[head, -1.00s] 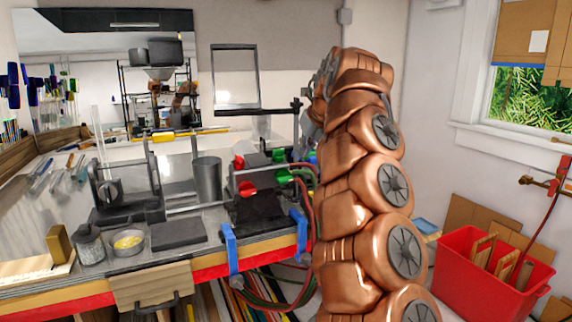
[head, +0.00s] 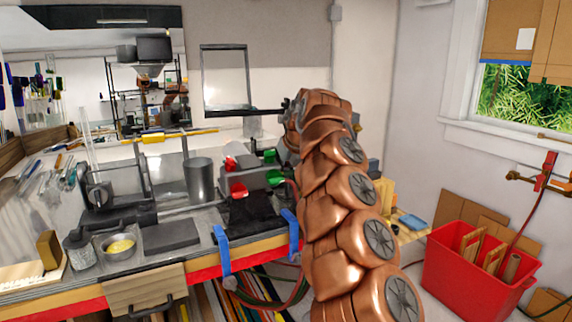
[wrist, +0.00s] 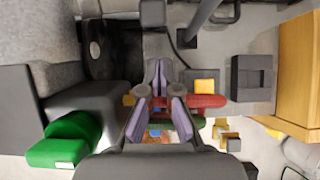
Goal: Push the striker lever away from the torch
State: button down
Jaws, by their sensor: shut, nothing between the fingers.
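The torch (head: 262,178), a dark grey block with red and green knobs, stands near the right end of the bench. I cannot pick out the striker lever for certain in either view. My gripper (wrist: 158,72) shows in the wrist view, its lilac-padded fingers together and empty. It is above a red bar (wrist: 206,101) and a yellow block (wrist: 205,86). A green knob (wrist: 65,140) is at the lower left there. In the head view my copper arm hides the gripper and part of the torch's right side.
A metal cup (head: 199,180), a dark slab (head: 170,235) and a small bowl (head: 118,247) are on the bench. A framed pane (head: 226,78) rises behind the torch. Blue clamps (head: 221,248) grip the front edge. A red tub (head: 462,275) stands at right.

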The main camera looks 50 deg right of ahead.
jog(key=shift+w+d+r+p, duration=0.2)
jog(key=shift+w+r+p, duration=0.1)
jog(key=shift+w+p, duration=0.35)
jog(key=shift+w+d+r+p, duration=0.15)
jog(key=shift+w+r+p, duration=0.15)
jog(key=shift+w+p, duration=0.3)
jog(key=shift+s, duration=0.1)
